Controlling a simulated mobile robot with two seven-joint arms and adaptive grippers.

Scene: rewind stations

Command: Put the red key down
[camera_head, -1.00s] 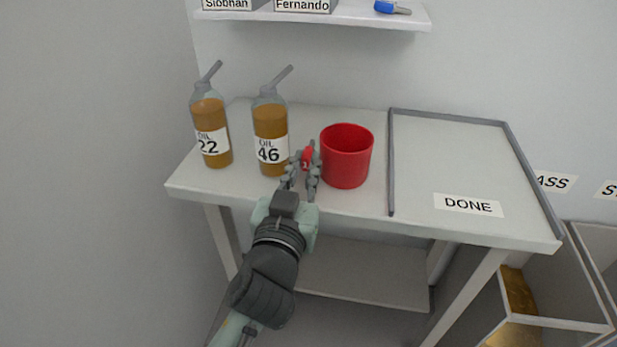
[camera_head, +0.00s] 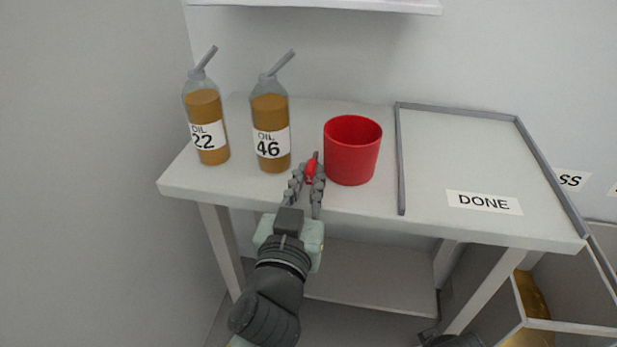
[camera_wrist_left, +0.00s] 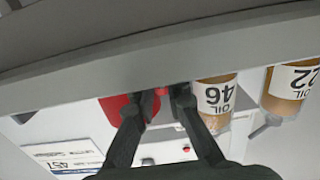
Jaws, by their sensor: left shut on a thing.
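The red key (camera_head: 311,170) is held between the fingertips of my left gripper (camera_head: 308,178), its dark shaft pointing up and away. The gripper is at the table's front edge, between the OIL 46 bottle (camera_head: 271,128) and the red cup (camera_head: 351,156). I cannot tell whether the key touches the table (camera_head: 240,184). In the left wrist view a small red bit of the key (camera_wrist_left: 162,91) shows between the fingers; the rest is hidden. My right gripper is not clearly in view.
The OIL 22 bottle (camera_head: 206,125) stands at the left. A grey-rimmed area with a DONE label (camera_head: 484,202) is bare at the right. An open bin (camera_head: 570,290) stands below right. A shelf (camera_head: 320,5) runs along the wall above.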

